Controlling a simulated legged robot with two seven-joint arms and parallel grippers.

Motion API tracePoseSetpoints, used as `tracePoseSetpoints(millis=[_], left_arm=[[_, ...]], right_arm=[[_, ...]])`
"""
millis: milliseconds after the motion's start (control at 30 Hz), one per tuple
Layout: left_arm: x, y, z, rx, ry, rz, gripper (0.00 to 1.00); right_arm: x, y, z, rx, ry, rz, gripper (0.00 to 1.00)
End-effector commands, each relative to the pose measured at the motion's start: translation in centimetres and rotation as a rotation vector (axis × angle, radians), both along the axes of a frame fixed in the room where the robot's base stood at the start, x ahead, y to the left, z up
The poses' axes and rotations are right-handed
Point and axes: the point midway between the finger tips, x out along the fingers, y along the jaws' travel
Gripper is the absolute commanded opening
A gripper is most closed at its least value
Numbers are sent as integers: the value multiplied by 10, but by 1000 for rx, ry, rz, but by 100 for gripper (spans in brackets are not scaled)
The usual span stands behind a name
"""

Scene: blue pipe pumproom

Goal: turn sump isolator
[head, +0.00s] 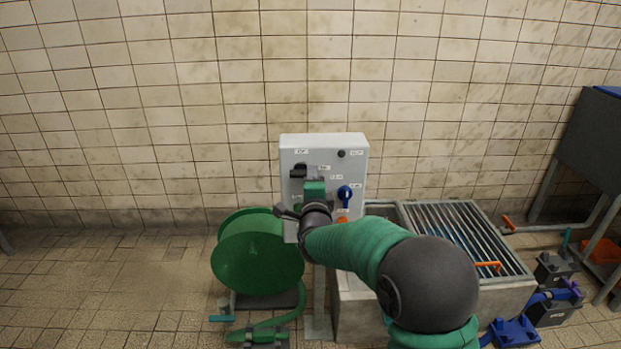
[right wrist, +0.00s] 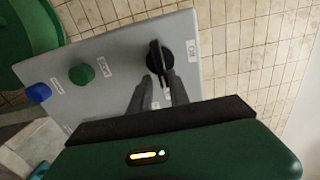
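A grey control box (head: 325,142) stands on a post before the tiled wall. It carries a black rotary switch (head: 298,171) at left and a blue rotary knob (head: 345,193) at right. My right arm hides the box's lower part. My left gripper is not in view.
A green hose reel (head: 258,252) stands left of the post. A concrete sump with a metal grating (head: 465,235) and orange handle is at right. Blue and dark pipe fittings lie at lower right. The right wrist view shows a green button (right wrist: 81,74) and blue knob (right wrist: 39,92).

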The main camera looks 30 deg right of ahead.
Motion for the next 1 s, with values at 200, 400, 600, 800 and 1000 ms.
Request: tracePoseSetpoints(millis=[200, 400, 600, 800, 1000], left_arm=[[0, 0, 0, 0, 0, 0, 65], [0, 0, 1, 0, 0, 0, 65], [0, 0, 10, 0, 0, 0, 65], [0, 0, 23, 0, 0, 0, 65], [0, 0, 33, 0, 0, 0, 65]], right_arm=[[0, 0, 1, -2, -2, -1, 33], [-1, 1, 3, -5, -5, 1, 33], [-27, 17, 6, -5, -4, 2, 33], [-78, 48, 6, -4, -3, 2, 33], [-122, 75, 4, -4, -2, 2, 33]])
